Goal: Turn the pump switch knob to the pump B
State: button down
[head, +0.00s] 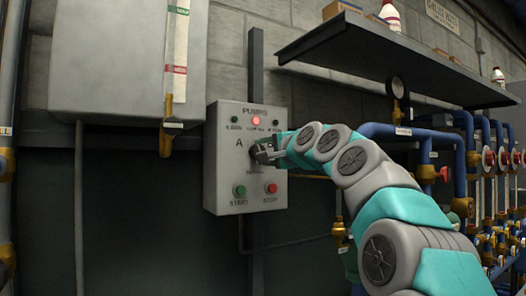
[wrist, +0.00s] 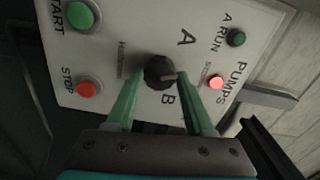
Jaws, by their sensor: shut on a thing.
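The pump switch knob (wrist: 160,72) is a round dark knob on the grey pump panel (head: 225,180). In the wrist view its light pointer mark faces roughly right, towards the lit red lamp (wrist: 216,82), between the letters A (wrist: 186,37) and B (wrist: 166,100). My gripper (wrist: 159,76) has its green fingers on either side of the knob and is shut on it. In the head view my gripper (head: 264,154) reaches the panel from the right and hides most of the knob and the letter B.
The green START button (head: 240,191) and red STOP button (head: 271,188) sit just below my gripper. A dark shelf (head: 375,55) with bottles hangs to the upper right. Blue pipes and valves (head: 425,135) stand to the right. A grey cabinet (head: 110,60) is to the left.

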jog(key=m, duration=0.4)
jog(key=shift+m, duration=0.3)
jog(key=shift+m, duration=2.2)
jog(key=m, duration=0.3)
jog(key=shift+c, duration=1.9)
grip_release()
